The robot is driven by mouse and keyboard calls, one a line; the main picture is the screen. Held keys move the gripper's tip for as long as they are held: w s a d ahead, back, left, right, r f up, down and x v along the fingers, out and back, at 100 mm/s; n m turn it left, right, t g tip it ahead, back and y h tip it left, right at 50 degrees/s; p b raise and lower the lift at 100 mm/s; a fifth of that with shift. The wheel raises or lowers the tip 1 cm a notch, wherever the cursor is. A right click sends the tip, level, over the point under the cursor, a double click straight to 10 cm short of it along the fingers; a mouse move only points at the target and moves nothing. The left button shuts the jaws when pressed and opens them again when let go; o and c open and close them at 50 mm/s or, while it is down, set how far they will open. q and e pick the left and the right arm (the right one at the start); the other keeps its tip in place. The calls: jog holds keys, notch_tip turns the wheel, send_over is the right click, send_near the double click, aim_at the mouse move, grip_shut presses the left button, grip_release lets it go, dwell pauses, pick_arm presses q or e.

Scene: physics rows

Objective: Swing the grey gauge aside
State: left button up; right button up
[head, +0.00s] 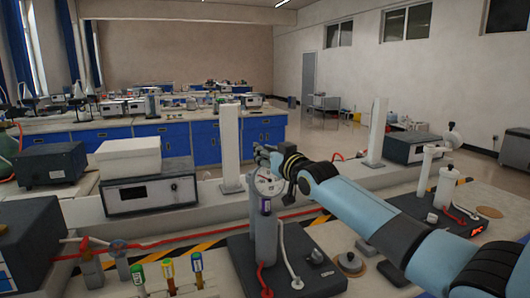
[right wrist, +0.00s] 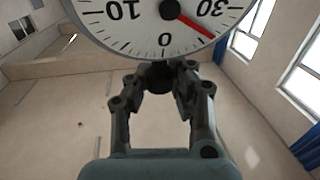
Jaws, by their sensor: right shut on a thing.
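The grey gauge (head: 268,184) sits at the top of a grey cylinder (head: 264,235) on a dark base plate in the head view. In the right wrist view the gauge (right wrist: 165,22) fills the top edge, with a white dial, black numerals, a grey rim and a red needle; its upper part is cut off. My right gripper (head: 264,156) reaches in from the right at the top of the gauge. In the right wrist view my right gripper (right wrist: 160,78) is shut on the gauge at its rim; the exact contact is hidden. My left gripper is not in view.
A white post (head: 230,145) stands just behind and left of the gauge. Several colour-capped vials (head: 168,275) stand at front left. A second device with grey cylinders (head: 445,187) stands on the right. Red and white hoses run by the dark base plate (head: 310,270).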

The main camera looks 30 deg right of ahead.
grip_shut()
jog(key=shift+w, duration=0.1)
jog(key=shift+w+f, duration=0.15)
jog(key=shift+f, duration=0.15)
